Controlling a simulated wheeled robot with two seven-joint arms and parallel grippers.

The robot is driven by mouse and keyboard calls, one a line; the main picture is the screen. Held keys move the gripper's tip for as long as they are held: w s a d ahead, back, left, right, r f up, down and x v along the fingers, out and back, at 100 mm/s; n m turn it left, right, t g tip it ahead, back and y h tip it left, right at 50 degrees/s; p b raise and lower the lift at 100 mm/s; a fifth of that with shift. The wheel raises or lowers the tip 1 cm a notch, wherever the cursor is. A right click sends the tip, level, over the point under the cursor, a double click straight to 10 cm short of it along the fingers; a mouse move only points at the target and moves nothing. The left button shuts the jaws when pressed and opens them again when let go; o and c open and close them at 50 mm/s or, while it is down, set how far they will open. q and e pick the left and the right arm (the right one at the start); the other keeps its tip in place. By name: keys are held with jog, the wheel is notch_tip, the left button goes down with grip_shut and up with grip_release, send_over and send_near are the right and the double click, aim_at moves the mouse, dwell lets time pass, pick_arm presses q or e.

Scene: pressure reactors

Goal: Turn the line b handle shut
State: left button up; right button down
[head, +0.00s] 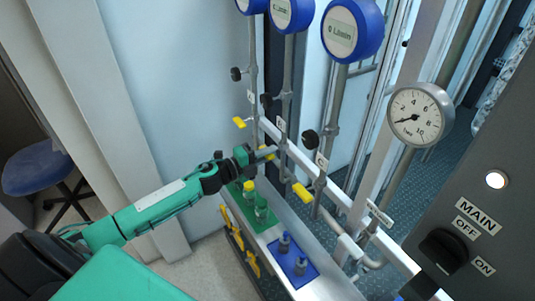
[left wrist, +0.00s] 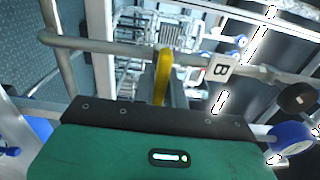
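The line b handle is a yellow lever (head: 269,156) on the middle of three upright pipes, below its tag (head: 280,125). In the left wrist view the yellow lever (left wrist: 162,76) stands upright in the picture, left of the white B tag (left wrist: 221,70). My left gripper (head: 264,153) is at this lever, its fingers overlapping it in the head view. In the left wrist view the green and black gripper body fills the bottom and hides most of the fingers. I cannot tell whether they grip the lever. My right gripper is not in view.
Similar yellow levers sit on the neighbouring pipes, one farther back (head: 239,122) and one nearer (head: 301,193). Black round knobs (head: 310,139) stick out above them. Below is a bench with a green tray (head: 240,208) and a blue tray (head: 294,277). A dark MAIN panel (head: 480,190) stands at right.

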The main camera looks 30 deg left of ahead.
pick_arm(q)
jog(key=o, duration=0.3)
jog(key=shift+o, duration=0.2)
jog(key=b+v, duration=0.4)
jog(key=v, duration=0.9)
jog(key=shift+s+a, duration=0.25)
jog(key=shift+s, duration=0.05)
